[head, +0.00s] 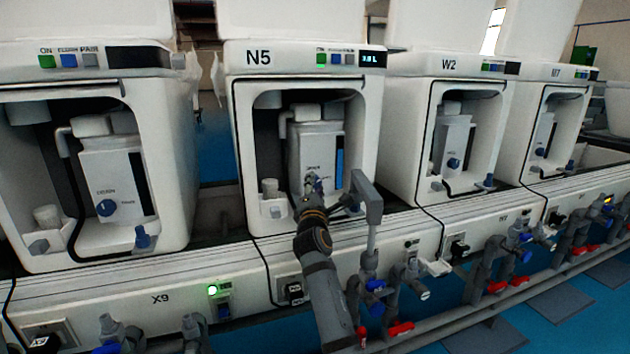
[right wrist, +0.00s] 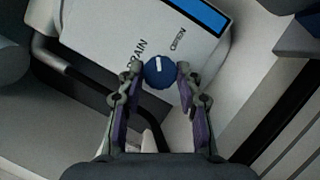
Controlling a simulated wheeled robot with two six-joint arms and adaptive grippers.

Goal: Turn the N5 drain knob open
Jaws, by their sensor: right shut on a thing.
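The N5 unit (head: 305,62) stands in the middle of the head view, its label above an open bay. Inside is a pale tank (head: 325,140) with a blue level strip. The right wrist view shows the round blue drain knob (right wrist: 159,72) with a white mark, beside the printed words on the tank (right wrist: 110,30). My right gripper (right wrist: 158,78) has its two fingers on either side of the knob, shut on it. In the head view the right gripper (head: 312,185) reaches into the bay and covers the knob. My left gripper is not in view.
Unit X9 (head: 160,299) is at left, W2 (head: 449,64) and another unit (head: 556,72) at right. A grey post with a flat head (head: 367,200) stands right of my arm. Pipes with blue and red valves (head: 400,329) run along the front.

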